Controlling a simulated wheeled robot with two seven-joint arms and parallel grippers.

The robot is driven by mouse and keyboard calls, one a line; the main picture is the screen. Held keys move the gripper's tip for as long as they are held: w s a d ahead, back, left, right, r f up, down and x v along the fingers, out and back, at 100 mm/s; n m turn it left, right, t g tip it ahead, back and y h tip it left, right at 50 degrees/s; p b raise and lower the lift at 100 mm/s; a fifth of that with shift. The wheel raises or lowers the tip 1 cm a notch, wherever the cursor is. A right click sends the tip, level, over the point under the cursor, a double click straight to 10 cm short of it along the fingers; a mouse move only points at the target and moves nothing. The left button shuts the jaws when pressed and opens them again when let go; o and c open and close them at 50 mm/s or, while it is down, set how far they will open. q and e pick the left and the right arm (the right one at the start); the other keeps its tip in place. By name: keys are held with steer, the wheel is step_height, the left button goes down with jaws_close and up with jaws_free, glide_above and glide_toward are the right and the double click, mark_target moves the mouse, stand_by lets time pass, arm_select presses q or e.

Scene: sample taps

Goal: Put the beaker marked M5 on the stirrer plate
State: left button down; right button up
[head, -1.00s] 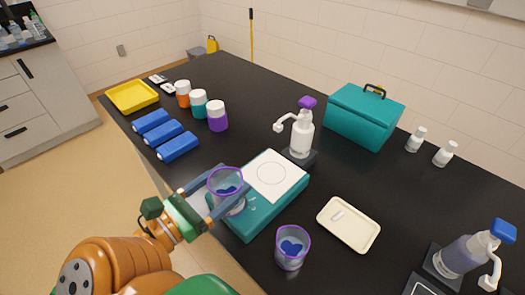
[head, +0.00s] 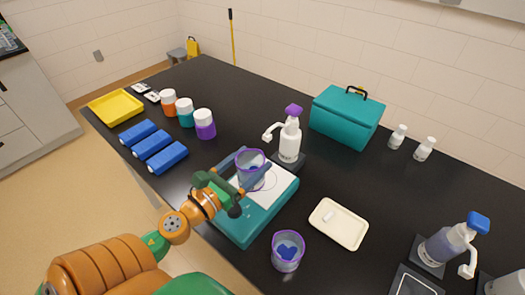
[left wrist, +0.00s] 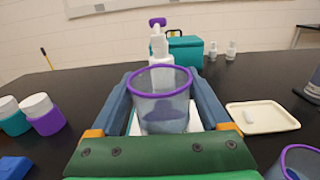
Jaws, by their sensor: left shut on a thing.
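My left gripper (head: 254,162) is shut on a clear beaker with a purple rim (head: 250,170), held upright over the white top of the teal stirrer plate (head: 252,222). I cannot tell whether its base touches the plate. In the left wrist view the held beaker (left wrist: 161,105) stands between the two blue-grey fingers, with the white plate top partly hidden behind it. A second purple-rimmed beaker (head: 287,252) with a blue patch stands on the table in front of the plate. I can read no M5 mark on either beaker. My right gripper is not in view.
A white pump bottle (head: 290,140) stands just behind the plate. A cream tray (head: 338,224) lies to its right. Blue blocks (head: 160,150) and several capped jars (head: 204,124) are at left. A teal case (head: 345,118) stands at the back.

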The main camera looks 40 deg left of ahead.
mark_target(259, 165)
arm_select(q)
steer(key=w+p, duration=0.1)
steer(key=w, duration=0.3)
steer(key=shift+w+d, duration=0.15)
steer(key=shift+w, duration=0.2)
step_height(259, 165, down, 4)
steer(key=b, duration=0.3)
steer(key=shift+r, duration=0.25)
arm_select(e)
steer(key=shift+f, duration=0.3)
